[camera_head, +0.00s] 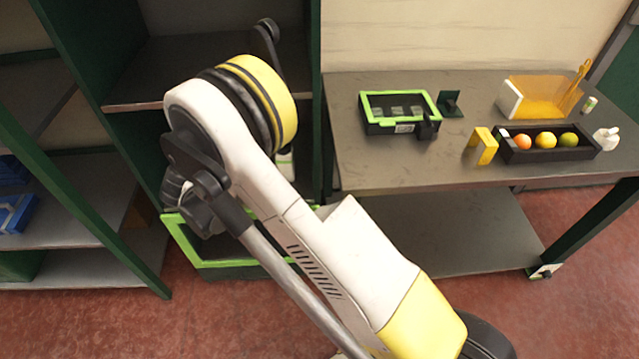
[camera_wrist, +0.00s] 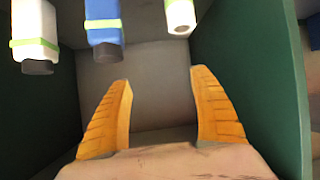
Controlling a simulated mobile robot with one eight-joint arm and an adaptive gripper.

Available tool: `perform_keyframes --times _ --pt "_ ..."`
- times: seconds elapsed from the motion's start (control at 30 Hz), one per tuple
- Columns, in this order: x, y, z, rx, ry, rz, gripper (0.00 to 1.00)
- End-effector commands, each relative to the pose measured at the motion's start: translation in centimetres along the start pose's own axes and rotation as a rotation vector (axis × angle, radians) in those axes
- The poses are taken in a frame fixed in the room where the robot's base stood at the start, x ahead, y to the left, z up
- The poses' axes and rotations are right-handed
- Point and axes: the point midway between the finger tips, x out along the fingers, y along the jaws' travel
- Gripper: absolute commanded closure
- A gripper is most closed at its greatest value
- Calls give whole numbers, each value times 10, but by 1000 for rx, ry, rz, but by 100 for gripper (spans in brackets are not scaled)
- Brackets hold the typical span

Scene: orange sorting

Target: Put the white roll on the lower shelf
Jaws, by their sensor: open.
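In the wrist view, my gripper (camera_wrist: 161,78) is open, its two orange fingers spread with nothing between them. The white roll (camera_wrist: 181,17), with a hole in its end and a pale green band, is at the top edge, beyond the fingertips and nearer the right one. It is cut off by the frame, and I cannot make out the roll in the head view. In the head view, my arm hides the gripper and part of the green-framed shelf unit. The table's lower shelf (camera_head: 455,235) looks bare where it shows.
Beside the roll are a blue object (camera_wrist: 103,22) and a white object (camera_wrist: 34,32), both green-banded. A dark green side panel (camera_wrist: 245,75) stands close right of my gripper. A green-rimmed crate (camera_head: 210,264) is below my arm. The tabletop (camera_head: 400,170) holds a tray (camera_head: 548,155) of fruit.

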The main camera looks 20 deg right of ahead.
Motion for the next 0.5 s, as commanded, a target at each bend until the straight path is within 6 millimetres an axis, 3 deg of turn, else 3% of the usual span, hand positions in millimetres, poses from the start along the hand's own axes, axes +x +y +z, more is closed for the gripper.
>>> perform_keyframes --times 0.03,0.2,0.33,0.5 --pt "-15 22 -23 -2 -28 11 28" --pt "-72 90 -73 -28 -131 26 28" --pt "-124 140 -93 -43 -204 22 28" --pt "-198 198 -96 -58 -287 0 28"
